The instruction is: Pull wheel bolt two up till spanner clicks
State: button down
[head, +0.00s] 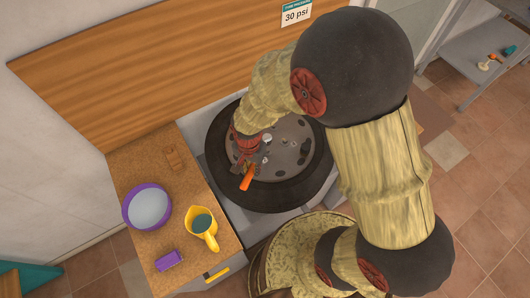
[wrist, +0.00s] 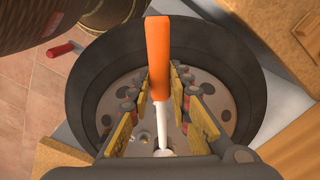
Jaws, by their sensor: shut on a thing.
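The wheel, a black tyre (head: 222,185) around a grey disc with holes, lies flat in a light grey counter recess. It also shows as a dark ring in the wrist view (wrist: 85,95). The spanner has an orange handle (head: 247,180) and a pale metal shaft. Its handle points towards the top in the wrist view (wrist: 158,55), and its lower end is at the disc. My gripper (head: 245,158) is low over the disc's left part, shut on the spanner, with yellow-padded fingers either side of it. Small bolts (head: 266,137) show on the disc; which is bolt two I cannot tell.
Left of the wheel, a cork-topped counter (head: 135,185) holds a purple-rimmed bowl (head: 148,206), a yellow jug (head: 202,226) and a purple block (head: 168,260). A wooden panel (head: 120,85) stands behind. A grey shelf unit (head: 480,62) is at the top right.

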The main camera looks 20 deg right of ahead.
jog(key=shift+f, duration=0.1)
jog(key=shift+f+b, duration=1.6)
jog(key=shift+f, duration=0.7)
jog(key=shift+f+b, duration=0.55)
jog(key=shift+f, duration=0.55)
jog(key=shift+w+a+m, duration=0.65)
jog(key=shift+m, duration=0.05)
jog(key=w+a+m, duration=0.1)
jog(key=w+m, duration=0.1)
jog(key=w+a+m, duration=0.1)
jog(key=w+m, duration=0.1)
jog(key=w+a+m, duration=0.1)
jog(key=w, duration=0.1)
jog(key=shift+w+a+m, duration=0.15)
jog(key=shift+a+m, duration=0.05)
jog(key=shift+m, duration=0.2)
jog(key=shift+r+p, duration=1.75)
jog(key=shift+r, duration=0.45)
jog(key=shift+d, duration=0.1)
